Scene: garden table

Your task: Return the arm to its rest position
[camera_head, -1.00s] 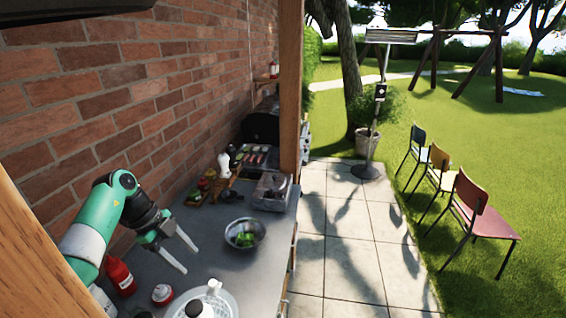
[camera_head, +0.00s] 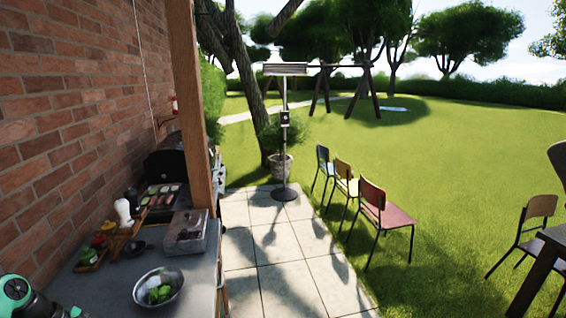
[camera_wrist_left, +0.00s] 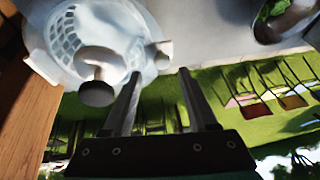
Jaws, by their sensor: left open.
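My left arm (camera_head: 30,298) shows only as a green and black part at the lower left corner of the head view; its fingers are out of that picture. In the left wrist view my left gripper (camera_wrist_left: 158,95) is open, with two grey fingers apart and nothing between them. The fingers appear near a white round slotted item (camera_wrist_left: 85,35) with a dark knob on the counter. I cannot tell the exact gap to it. My right gripper is in neither view.
The grey counter (camera_head: 100,283) holds a metal bowl (camera_head: 146,300) with green vegetables, a clear-lidded box (camera_head: 186,232), and bottles and jars. A grill (camera_head: 168,165) and a wooden post (camera_head: 190,110) stand behind. Paving and lawn with chairs (camera_head: 372,210) lie to the right.

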